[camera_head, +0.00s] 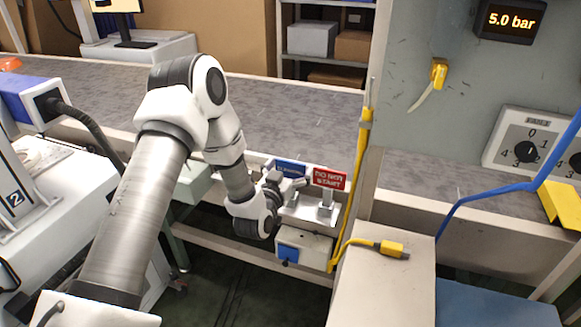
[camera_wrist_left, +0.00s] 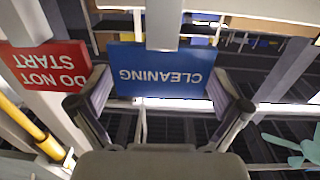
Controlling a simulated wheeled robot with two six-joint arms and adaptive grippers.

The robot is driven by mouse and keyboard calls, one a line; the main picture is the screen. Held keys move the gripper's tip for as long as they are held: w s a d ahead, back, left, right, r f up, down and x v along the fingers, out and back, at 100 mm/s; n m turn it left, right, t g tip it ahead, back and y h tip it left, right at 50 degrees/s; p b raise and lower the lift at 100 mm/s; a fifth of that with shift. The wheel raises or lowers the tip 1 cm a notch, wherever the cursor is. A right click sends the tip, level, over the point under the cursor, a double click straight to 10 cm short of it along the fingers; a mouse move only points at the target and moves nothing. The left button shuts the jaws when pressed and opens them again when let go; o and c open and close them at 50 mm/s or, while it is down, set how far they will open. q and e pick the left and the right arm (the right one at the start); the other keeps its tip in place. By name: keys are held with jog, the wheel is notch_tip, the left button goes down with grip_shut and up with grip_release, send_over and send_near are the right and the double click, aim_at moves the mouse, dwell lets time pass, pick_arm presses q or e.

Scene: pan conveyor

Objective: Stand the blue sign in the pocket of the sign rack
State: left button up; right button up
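The blue sign (camera_head: 291,168) reads CLEANING. It shows upside down and centred in the left wrist view (camera_wrist_left: 160,85), with a grey stem over its face. The grey sign rack (camera_head: 298,210) lies just below. A red DO NOT START sign (camera_head: 330,178) stands on it at the right. The pocket and the stem's foot are hidden. My right gripper is out of view.
A yellow post (camera_head: 363,150) rises just right of the rack. A white box with a blue front (camera_head: 303,243) is below the rack. The grey conveyor belt (camera_head: 290,115) runs behind. A pale cabinet (camera_head: 385,280) with a yellow plug (camera_head: 392,249) is at the right.

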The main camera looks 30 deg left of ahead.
pick_arm(q)
jog(key=s+d, duration=0.2)
jog(key=s, duration=0.9)
jog(key=shift+s+d, duration=0.2)
jog(key=shift+s, duration=0.2)
